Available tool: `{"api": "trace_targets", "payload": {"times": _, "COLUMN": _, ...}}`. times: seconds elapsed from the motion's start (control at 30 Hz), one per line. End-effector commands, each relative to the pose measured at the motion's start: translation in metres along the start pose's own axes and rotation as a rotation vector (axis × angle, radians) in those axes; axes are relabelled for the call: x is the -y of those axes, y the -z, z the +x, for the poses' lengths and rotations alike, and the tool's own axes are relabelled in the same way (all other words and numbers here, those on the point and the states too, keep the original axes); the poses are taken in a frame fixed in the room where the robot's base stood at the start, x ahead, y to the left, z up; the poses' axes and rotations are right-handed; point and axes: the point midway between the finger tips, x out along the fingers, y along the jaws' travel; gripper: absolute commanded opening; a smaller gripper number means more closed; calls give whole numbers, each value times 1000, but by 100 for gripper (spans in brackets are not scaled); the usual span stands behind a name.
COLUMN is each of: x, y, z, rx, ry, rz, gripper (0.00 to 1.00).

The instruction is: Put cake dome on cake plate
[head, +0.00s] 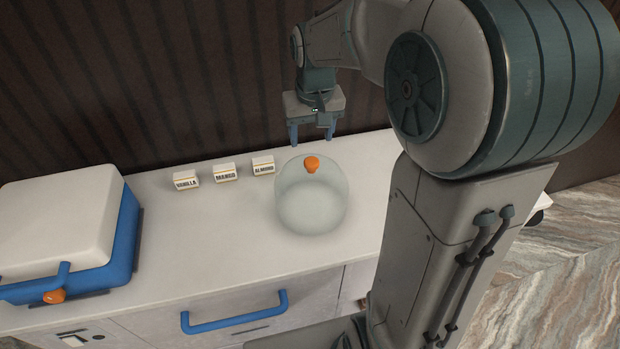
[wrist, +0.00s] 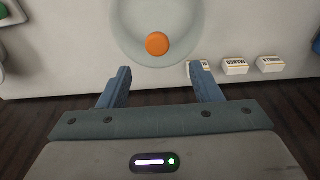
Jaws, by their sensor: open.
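The cake dome (head: 312,202) is clear glass with an orange knob (head: 311,164) on top. It stands upright on the white counter in the head view. The dome also shows from above in the wrist view (wrist: 132,44), with its knob (wrist: 157,43) ahead of my fingers. My gripper (head: 312,140) is open and empty, with its two blue fingers pointing down above the counter's back edge, behind the dome and apart from the knob. In the wrist view my gripper (wrist: 160,72) has its fingers spread. I cannot make out a separate cake plate; my arm hides the counter's right part.
Small label blocks reading vanilla (head: 186,180), mango (head: 224,173) and almond (head: 263,166) stand along the back of the counter (head: 200,235). A blue and white box with a lid (head: 55,230) sits at the left. The counter between box and dome is clear.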

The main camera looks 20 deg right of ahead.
Motion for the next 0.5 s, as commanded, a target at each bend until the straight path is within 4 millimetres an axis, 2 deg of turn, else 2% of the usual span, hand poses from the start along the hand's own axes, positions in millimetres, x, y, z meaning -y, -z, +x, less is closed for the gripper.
{"api": "trace_targets", "payload": {"times": 0.13, "x": 0, "y": -1, "z": 24, "rx": 4, "ry": 0, "rz": 0, "gripper": 58}}
{"api": "trace_targets", "payload": {"times": 0.37, "x": -1, "y": -1, "z": 40, "rx": 2, "ry": -1, "rz": 1, "gripper": 58}}
{"api": "trace_targets", "payload": {"times": 0.5, "x": -3, "y": -2, "z": 58, "rx": 6, "ry": -1, "rz": 1, "gripper": 58}}
